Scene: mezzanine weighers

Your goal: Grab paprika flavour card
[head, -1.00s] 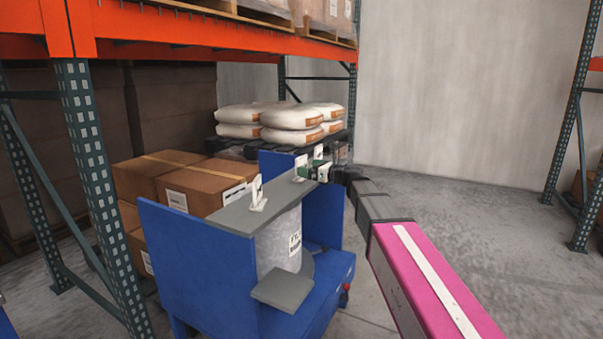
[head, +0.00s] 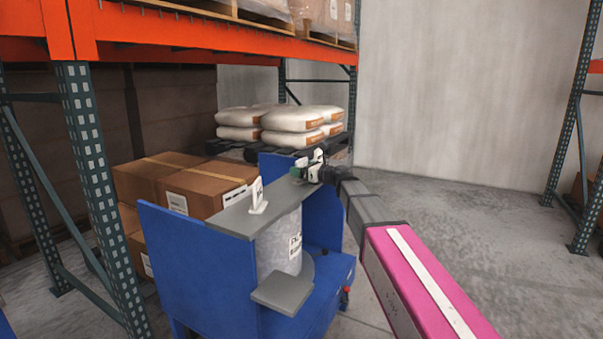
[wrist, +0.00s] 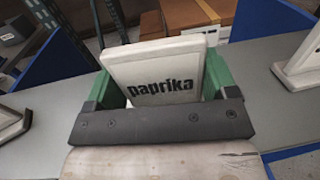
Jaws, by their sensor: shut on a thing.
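The paprika flavour card (wrist: 155,68) is a white plate with black "paprika" lettering, filling the middle of the wrist view. My gripper (wrist: 160,92) has its green fingers at the two sides of the card and is shut on it. In the head view my gripper (head: 308,167) is at the far end of the grey shelf (head: 237,219), and the card there is mostly hidden and too small to read.
Another white card (head: 257,195) stands on the near part of the shelf. Parts of white cards show at the right (wrist: 300,62) and left (wrist: 12,122) edges in the wrist view. Blue panels (head: 197,262) flank the shelf. Cartons (head: 205,190) and white sacks (head: 292,119) lie behind.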

